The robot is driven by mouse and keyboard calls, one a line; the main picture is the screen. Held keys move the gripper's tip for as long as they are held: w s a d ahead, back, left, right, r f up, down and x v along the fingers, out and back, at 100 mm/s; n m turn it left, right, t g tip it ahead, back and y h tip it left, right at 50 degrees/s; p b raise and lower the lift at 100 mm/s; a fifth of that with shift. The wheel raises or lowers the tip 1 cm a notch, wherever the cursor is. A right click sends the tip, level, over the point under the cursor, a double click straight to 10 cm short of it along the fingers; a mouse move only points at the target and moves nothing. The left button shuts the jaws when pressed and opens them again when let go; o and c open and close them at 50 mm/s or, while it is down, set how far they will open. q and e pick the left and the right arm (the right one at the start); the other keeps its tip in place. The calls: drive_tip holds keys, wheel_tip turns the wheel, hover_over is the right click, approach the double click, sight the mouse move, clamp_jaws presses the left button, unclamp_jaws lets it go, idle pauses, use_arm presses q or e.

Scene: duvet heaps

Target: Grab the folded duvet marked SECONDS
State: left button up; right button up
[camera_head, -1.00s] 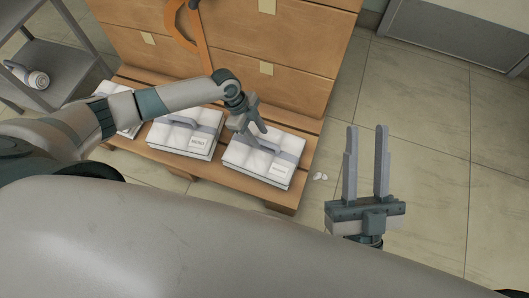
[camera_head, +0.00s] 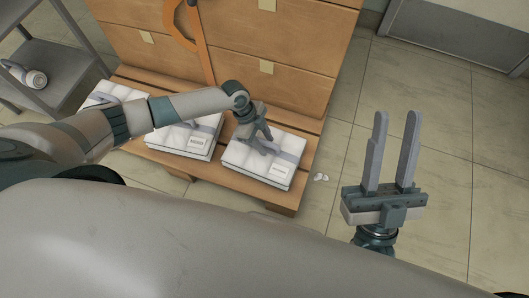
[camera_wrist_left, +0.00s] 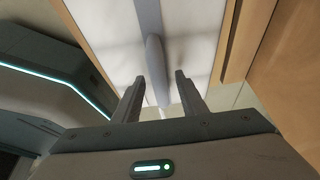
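A folded white duvet (camera_head: 238,158) with a grey band lies at the right end of the wooden pallet. Its small label (camera_head: 278,170) is too small to read surely. A second folded duvet (camera_head: 172,138) lies to its left, its label also hard to read. A third (camera_head: 118,91) is partly hidden by my left arm. My left gripper (camera_head: 261,147) is open over the right-hand duvet. In the left wrist view, the band's raised grey handle (camera_wrist_left: 155,68) stands between the open fingers (camera_wrist_left: 157,98), with no clear contact. My right gripper (camera_head: 393,150) is open and empty, off to the right.
A grey shelf cart (camera_head: 55,62) stands at left. Small white bits (camera_head: 320,177) lie on the floor. The tiled floor at right is clear.

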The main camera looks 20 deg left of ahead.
idle(0.4)
use_arm(q)
clamp_jaws()
idle(1.3)
